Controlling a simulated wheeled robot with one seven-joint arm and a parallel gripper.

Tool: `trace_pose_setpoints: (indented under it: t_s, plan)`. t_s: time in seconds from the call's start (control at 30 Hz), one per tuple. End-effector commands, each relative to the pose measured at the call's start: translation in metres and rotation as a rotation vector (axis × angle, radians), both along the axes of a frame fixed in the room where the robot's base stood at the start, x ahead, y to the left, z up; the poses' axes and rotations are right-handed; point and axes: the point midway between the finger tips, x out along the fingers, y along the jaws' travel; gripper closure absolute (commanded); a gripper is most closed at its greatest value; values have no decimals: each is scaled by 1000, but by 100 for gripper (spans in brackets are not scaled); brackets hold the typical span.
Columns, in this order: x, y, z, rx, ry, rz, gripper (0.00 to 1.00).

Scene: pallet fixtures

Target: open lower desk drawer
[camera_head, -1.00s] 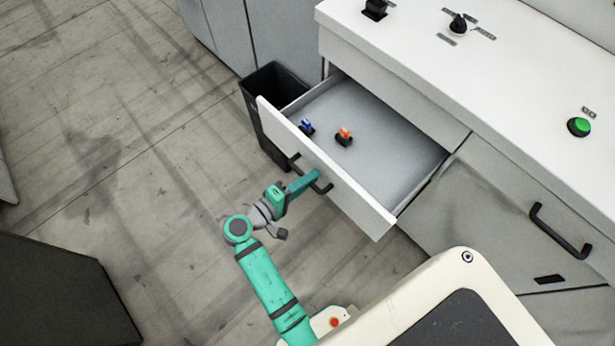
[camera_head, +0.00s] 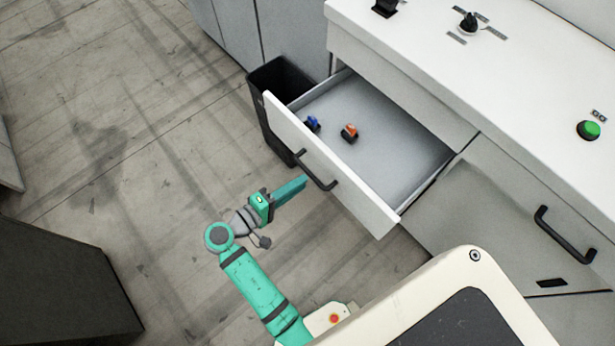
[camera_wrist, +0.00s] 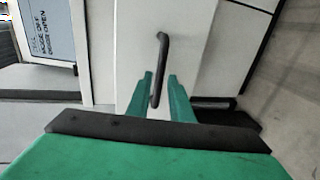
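A white desk drawer (camera_head: 335,170) stands pulled well out below the desk top in the head view. Its black bar handle (camera_head: 316,172) is on the front panel and also shows in the wrist view (camera_wrist: 163,50). My gripper (camera_head: 304,180) is just in front of the handle in the head view, seemingly a little apart from it. In the wrist view, the two green fingers of my gripper (camera_wrist: 160,76) are spread with a gap between them, in line with the handle's lower end, and nothing is clamped.
In the drawer lie a small blue item (camera_head: 312,124) and an orange-and-black item (camera_head: 349,132). A black bin (camera_head: 275,110) stands beside the drawer. A closed cabinet front with a black handle (camera_head: 563,235) is at right.

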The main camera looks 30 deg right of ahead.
Motion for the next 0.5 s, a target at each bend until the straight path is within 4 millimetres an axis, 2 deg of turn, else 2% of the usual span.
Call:
trace_pose_setpoints:
  t_s: [0.03, 0.2, 0.5]
  plan:
    - [-1, 9, 2, -1, -1, 4, 80]
    - [-5, 32, 7, 0, -1, 3, 80]
    - [-8, 45, 10, -1, -1, 1, 80]
